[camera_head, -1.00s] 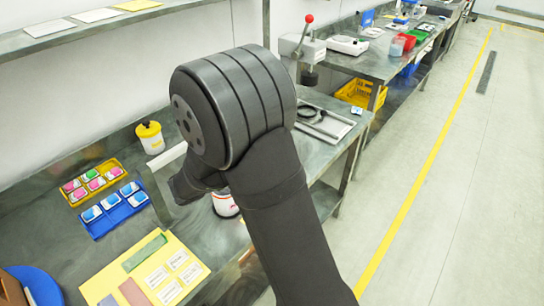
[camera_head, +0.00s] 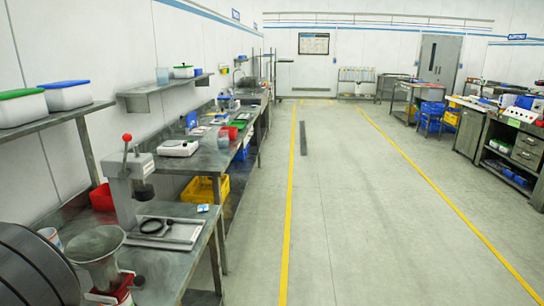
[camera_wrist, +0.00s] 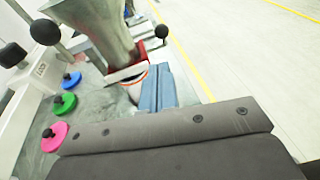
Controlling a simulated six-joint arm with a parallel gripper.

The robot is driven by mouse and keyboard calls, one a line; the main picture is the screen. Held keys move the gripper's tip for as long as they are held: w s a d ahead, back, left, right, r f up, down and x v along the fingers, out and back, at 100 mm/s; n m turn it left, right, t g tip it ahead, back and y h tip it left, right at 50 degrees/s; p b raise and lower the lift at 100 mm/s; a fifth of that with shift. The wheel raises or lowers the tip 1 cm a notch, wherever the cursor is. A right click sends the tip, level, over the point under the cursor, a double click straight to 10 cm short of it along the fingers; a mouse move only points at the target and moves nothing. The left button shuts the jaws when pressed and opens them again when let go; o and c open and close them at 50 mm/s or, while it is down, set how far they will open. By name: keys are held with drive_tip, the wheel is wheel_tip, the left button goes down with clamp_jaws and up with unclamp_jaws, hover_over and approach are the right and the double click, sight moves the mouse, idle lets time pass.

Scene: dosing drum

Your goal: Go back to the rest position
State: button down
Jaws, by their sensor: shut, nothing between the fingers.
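My gripper (camera_wrist: 160,80) shows in the wrist view as two blue-grey fingers lying together beyond a dark bracket with screws. It is shut and empty. The fingers are beside the white body of a dosing device, with a grey metal hopper (camera_wrist: 98,28) and a red collar (camera_wrist: 150,45); whether they touch it I cannot tell. My gripper is not visible there.
Pink (camera_wrist: 54,138), green (camera_wrist: 64,105) and blue (camera_wrist: 71,81) discs with black knobs lie left in the wrist view. A lever press (camera_head: 128,190) stands behind the hopper. A yellow crate (camera_head: 204,189) is under the bench. The floor aisle (camera_head: 340,200) is clear.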

drive_tip(key=x, duration=1.3)
drive_tip(key=shift+w, duration=0.15)
